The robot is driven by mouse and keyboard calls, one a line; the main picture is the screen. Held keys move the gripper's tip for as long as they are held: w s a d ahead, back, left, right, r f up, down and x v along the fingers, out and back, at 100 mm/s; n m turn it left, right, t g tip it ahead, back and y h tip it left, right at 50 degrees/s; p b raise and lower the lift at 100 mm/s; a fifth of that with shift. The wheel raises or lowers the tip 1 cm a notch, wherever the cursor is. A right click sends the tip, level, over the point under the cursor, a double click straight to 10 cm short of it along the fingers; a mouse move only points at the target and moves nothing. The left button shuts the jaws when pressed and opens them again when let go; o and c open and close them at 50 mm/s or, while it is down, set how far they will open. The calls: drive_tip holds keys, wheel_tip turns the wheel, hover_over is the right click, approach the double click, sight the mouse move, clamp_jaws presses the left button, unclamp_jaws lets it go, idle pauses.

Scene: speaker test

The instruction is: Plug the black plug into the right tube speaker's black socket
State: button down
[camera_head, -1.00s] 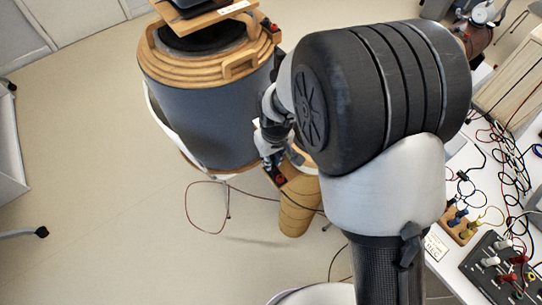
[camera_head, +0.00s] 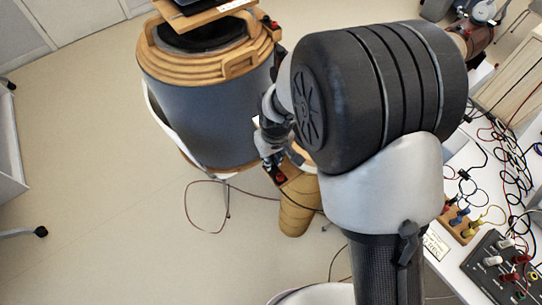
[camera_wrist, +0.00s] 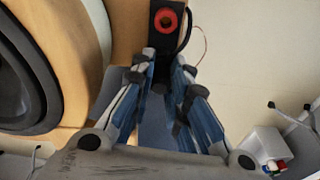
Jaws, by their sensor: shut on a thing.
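The tan tube speaker (camera_head: 298,208) stands on the floor below my arm, partly hidden by it. Its black terminal plate with a red socket (camera_head: 280,178) shows beside my gripper (camera_head: 270,138). In the wrist view the red socket (camera_wrist: 167,19) is at the top of the black plate (camera_wrist: 165,42), on a wooden face. My gripper (camera_wrist: 163,62) is shut on the black plug (camera_wrist: 162,74), a small dark shape between the fingertips. The fingertips overlap the plate's lower part, below the red socket. The black socket is hidden there, and I cannot tell whether the plug touches it.
A large grey drum-shaped speaker (camera_head: 207,115) with a wooden rim stands close on the left. A thin cable (camera_head: 190,210) loops over the floor. A white table (camera_head: 450,255) with cables, a plug block and a dark panel (camera_head: 505,262) is at right.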

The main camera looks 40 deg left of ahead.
drive_tip(key=shift+f, duration=0.25)
drive_tip(key=c, duration=1.5)
unclamp_jaws()
drive_tip(key=shift+o, duration=0.2)
drive_tip(key=shift+r, duration=0.15)
drive_tip(key=shift+r+p, duration=2.4)
drive_tip(key=shift+r, duration=1.2)
